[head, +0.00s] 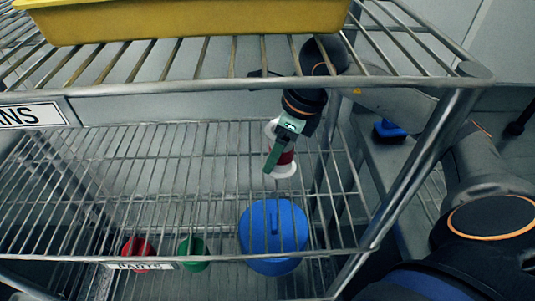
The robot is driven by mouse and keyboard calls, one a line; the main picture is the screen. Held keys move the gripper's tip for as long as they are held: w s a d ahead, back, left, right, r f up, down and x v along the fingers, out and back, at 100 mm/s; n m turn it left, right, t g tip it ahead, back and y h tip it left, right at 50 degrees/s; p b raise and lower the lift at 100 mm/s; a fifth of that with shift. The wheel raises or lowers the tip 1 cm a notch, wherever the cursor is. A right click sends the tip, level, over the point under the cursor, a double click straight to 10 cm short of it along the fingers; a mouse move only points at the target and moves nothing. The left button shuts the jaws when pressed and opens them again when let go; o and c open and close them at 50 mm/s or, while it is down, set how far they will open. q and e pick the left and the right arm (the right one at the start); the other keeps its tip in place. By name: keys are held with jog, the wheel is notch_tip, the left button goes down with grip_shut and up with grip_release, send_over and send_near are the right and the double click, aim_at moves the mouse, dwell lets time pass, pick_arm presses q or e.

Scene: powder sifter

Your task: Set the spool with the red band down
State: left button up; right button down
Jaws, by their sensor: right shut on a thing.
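The spool with the red band (286,158) has white flanged ends and is tilted. My right gripper (279,150) is shut on it, with a green finger across its side that hides part of it. My right arm comes in from the right and reaches between the shelves of a wire rack. The spool is over the right part of the middle wire shelf (190,160). I cannot tell whether its lower end touches the wires. My left gripper is not in view.
A yellow bin (190,22) sits on the top shelf above. A blue lidded container (273,237), a red item (137,249) and a green item (193,254) show low, through the shelf wires. A metal post (425,165) stands right of my gripper. The middle shelf's left is clear.

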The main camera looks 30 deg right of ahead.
jog(key=shift+w+a, duration=0.45)
jog(key=shift+a, duration=0.3)
jog(key=shift+f, duration=1.75)
jog(key=shift+f, duration=0.1)
jog(key=shift+c, duration=1.8)
grip_release()
jog(key=o, duration=0.4)
jog(key=shift+c, duration=0.2)
